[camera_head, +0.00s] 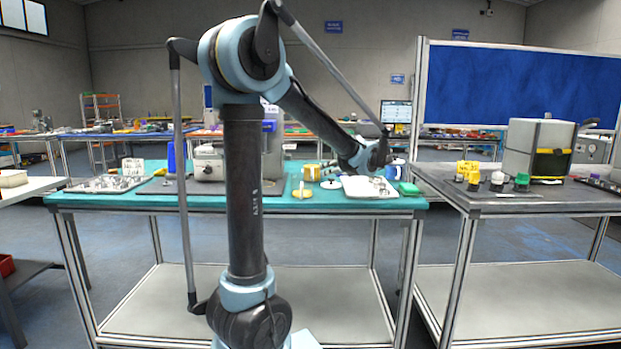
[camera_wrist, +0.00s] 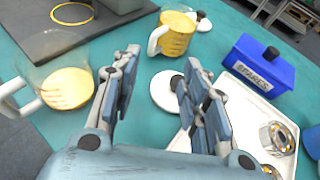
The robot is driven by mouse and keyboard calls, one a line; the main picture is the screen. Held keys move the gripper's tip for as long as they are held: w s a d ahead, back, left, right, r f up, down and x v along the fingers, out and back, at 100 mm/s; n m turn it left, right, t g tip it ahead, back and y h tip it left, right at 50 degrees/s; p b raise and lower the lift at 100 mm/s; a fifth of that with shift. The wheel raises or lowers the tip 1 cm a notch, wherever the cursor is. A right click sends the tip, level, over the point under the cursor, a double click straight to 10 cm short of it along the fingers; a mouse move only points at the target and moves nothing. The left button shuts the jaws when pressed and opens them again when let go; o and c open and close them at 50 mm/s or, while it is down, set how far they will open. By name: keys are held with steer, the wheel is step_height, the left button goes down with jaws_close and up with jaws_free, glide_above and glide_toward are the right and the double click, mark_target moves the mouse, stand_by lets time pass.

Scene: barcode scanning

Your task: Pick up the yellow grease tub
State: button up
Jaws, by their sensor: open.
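Two clear containers with yellow contents and white handles stand on the teal table. One yellow container (camera_wrist: 172,36) is beyond my fingertips, near the top of the wrist view; it looks like the yellow tub (camera_head: 311,173) in the head view. The other yellow container (camera_wrist: 68,88) is left of my gripper in the wrist view. I cannot tell which is the named grease tub. My gripper (camera_wrist: 160,62) is open and empty, its fingers spread above the table and apart from both containers. A white round lid with a black knob (camera_wrist: 164,91) shows between the fingers.
A blue SPARES box (camera_wrist: 258,62) stands at the upper right of the wrist view. A white tray (camera_wrist: 238,98) with metal parts lies right of my fingers. A dark mat (camera_wrist: 105,32) is at upper left.

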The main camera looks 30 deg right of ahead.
glide_toward(312, 173)
steer(key=w, duration=0.1)
steer(key=w+d+f, duration=0.1)
steer(key=w+f, duration=0.1)
steer(key=shift+d+f, duration=0.1)
steer(key=shift+d, duration=0.15)
steer(key=shift+a+x, duration=0.2)
steer(key=shift+x, duration=1.05)
steer(key=shift+a+x, duration=0.15)
steer(key=shift+x, duration=1.1)
steer(key=shift+s+f, duration=0.1)
steer(key=shift+f, duration=0.05)
jaws_close()
